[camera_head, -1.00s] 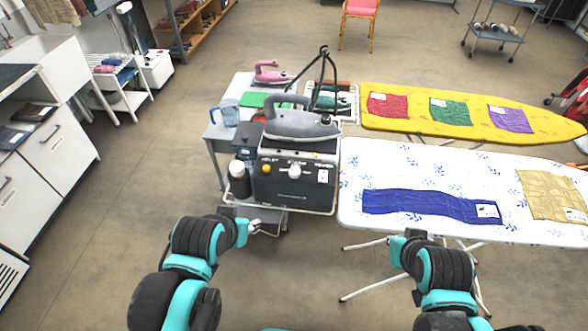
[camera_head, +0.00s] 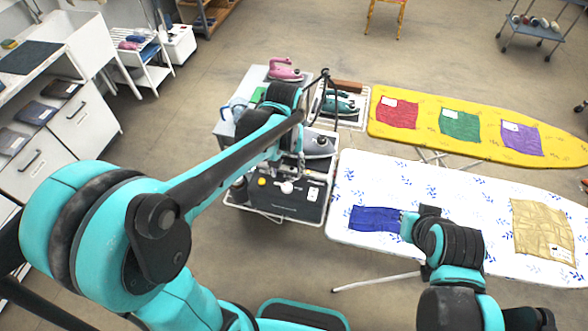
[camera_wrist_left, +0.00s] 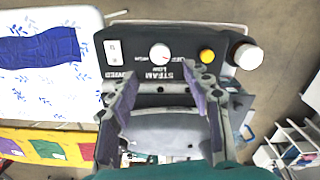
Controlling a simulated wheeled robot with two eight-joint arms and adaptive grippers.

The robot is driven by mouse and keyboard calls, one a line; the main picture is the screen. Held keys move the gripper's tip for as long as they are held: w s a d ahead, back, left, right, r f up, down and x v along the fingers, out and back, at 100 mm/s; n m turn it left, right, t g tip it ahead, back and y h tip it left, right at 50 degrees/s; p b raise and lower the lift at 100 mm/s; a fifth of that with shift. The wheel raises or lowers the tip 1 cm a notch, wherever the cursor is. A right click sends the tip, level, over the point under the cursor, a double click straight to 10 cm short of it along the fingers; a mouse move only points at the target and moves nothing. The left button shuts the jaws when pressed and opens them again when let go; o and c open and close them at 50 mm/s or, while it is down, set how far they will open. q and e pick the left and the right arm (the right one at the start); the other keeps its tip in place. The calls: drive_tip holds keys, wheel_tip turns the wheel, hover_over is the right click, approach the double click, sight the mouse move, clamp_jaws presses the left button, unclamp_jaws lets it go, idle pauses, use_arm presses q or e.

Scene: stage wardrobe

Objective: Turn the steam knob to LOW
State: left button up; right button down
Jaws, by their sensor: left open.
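The steam knob (camera_wrist_left: 160,53) is a round white dial with a pinkish mark on the dark front panel of the steam station (camera_wrist_left: 132,42). In the left wrist view its labels appear upside down; STEAM and LOW show beside it. Its exact setting is too small to tell. In the head view the station (camera_head: 310,208) stands left of the white ironing board. My left gripper (camera_head: 289,179) is at the panel, over the knob area. In the left wrist view my left gripper (camera_wrist_left: 160,76) is open, with the knob just beyond its fingertips, apart from them. My right gripper (camera_head: 406,224) is over the white board, its jaws unclear.
A yellow button (camera_wrist_left: 207,56) and a white-capped bottle (camera_wrist_left: 247,55) sit beside the knob. A grey iron (camera_head: 318,146) rests on the station. The white ironing board (camera_head: 455,200) is to the right, with a blue cloth (camera_head: 372,217) on it.

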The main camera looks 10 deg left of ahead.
sight(287, 186)
use_arm(q)
drive_tip(key=shift+w+d+f, duration=0.1)
drive_tip(key=shift+f, duration=0.15)
wheel_tip(287, 186, down, 7)
drive_tip(key=shift+r+b, duration=0.1)
drive_tip(key=shift+b, duration=0.7)
drive_tip(key=shift+f, duration=0.3)
clamp_jaws()
